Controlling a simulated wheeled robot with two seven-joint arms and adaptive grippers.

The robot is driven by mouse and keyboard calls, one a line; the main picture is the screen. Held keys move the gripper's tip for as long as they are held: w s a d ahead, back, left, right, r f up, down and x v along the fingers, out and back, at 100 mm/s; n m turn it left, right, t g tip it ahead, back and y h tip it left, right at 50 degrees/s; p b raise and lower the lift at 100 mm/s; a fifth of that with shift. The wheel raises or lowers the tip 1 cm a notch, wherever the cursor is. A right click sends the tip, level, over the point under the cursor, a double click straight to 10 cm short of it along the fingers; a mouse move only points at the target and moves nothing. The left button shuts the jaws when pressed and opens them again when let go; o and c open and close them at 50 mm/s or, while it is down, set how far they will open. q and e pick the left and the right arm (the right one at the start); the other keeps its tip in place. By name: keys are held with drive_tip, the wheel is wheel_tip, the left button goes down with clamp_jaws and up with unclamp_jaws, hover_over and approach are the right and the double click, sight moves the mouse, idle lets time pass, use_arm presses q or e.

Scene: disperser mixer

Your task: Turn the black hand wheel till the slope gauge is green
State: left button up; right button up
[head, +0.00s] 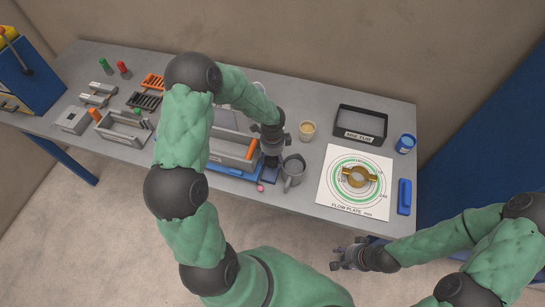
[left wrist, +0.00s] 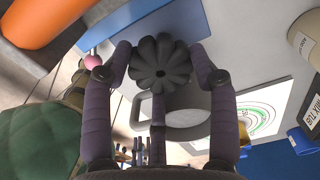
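The black hand wheel (left wrist: 160,63) is lobed and sits between the fingers of my left gripper (left wrist: 161,68) in the left wrist view. A finger stands on each side of it, close to its rim with narrow gaps, and a third is below it. In the head view my left gripper (head: 272,158) points down at the right end of the grey and blue machine (head: 228,150), hiding the wheel. I cannot make out a slope gauge or its colour. My right gripper (head: 346,256) is empty, its fingers apart, off the table's front edge.
A grey metal jug (head: 293,171) stands just right of my left gripper; it also shows in the left wrist view (left wrist: 180,115). A pink ball (head: 260,188) is at the machine's front. The flow plate (head: 335,195), a black tray (head: 360,123) and a beige cup (head: 307,130) lie further right.

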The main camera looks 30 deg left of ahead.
use_arm(q)
drive_tip(key=shift+c, duration=0.8)
drive_tip(key=shift+r, duration=0.1)
drive_tip(key=m+p, duration=0.3)
drive_tip(key=m, duration=0.1)
drive_tip(key=shift+r, duration=0.1)
drive_tip(key=m+p, duration=0.3)
drive_tip(key=m, duration=0.2)
drive_tip(key=shift+w+a, duration=0.1)
drive_tip(key=shift+w, duration=0.05)
drive_tip(key=o, duration=0.8)
drive_tip(key=shift+o, duration=0.2)
